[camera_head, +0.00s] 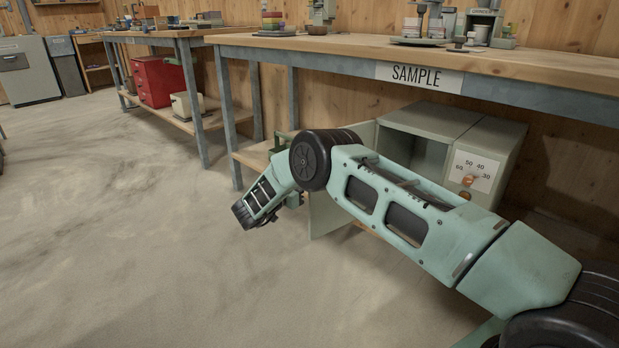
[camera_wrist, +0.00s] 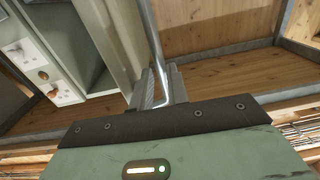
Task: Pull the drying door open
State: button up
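The drying cabinet (camera_head: 432,122) stands on the lower shelf under the SAMPLE bench. Its door (camera_head: 325,212) stands swung outward, with the dark cavity open behind it. My arm hides part of the door. In the wrist view the pale green door (camera_wrist: 121,35) shows edge-on, left of a bent metal bar handle (camera_wrist: 152,38). My gripper (camera_wrist: 165,84) has its two grey fingers on either side of the handle and looks closed on it. The fingertips cannot be made out in the head view.
A control panel with a numbered orange knob (camera_head: 468,181) is right of the cavity. The bench (camera_head: 490,61) with its grey metal frame is overhead. A bench leg (camera_head: 228,120) stands left of the door. The floor (camera_head: 120,230) at left and front is clear.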

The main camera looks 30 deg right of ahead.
jog(key=p+v, duration=0.3)
jog(key=v, duration=1.1)
jog(key=shift+a+r, duration=0.1)
jog(key=shift+a, duration=0.05)
